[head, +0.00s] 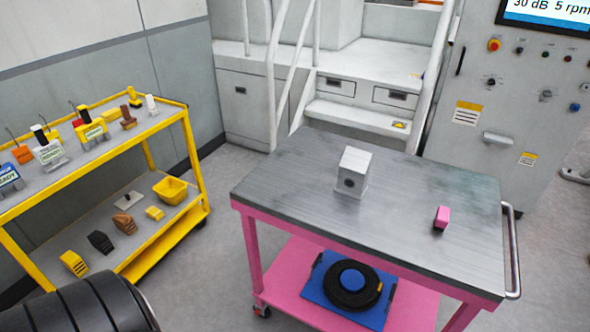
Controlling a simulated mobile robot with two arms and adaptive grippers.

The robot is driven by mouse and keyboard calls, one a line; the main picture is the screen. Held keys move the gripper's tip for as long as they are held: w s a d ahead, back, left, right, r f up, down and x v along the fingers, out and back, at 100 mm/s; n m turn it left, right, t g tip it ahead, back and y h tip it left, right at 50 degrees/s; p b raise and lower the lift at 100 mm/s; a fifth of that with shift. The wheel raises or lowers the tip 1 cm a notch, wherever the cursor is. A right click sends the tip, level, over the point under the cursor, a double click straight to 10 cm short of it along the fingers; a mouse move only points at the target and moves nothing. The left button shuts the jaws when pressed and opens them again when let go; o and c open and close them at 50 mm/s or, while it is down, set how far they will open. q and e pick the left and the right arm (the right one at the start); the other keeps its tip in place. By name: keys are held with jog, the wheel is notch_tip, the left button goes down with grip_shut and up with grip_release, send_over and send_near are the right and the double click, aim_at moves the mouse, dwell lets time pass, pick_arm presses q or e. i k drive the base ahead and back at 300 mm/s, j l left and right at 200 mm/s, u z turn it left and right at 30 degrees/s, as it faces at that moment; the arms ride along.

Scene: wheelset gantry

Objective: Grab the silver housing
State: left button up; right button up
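The silver housing (354,170) is a small box-shaped block with a round dark hole in its front face. It stands upright on the grey metal top of the pink cart (290,192), left of the middle. Nothing touches it apart from the cart top. Neither of my grippers is in the head view. A dark rounded shape at the lower left corner appears to be part of my own arm; no fingers show there.
A black ring on a blue mat (313,282) is on the cart's lower shelf. A yellow trolley (150,128) with several tools stands left. A control cabinet (480,150) stands behind right. Floor between trolley and cart is clear.

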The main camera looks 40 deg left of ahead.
aim_at(354, 167)
jog(key=i+u, duration=0.2)
jog(key=u, duration=0.7)
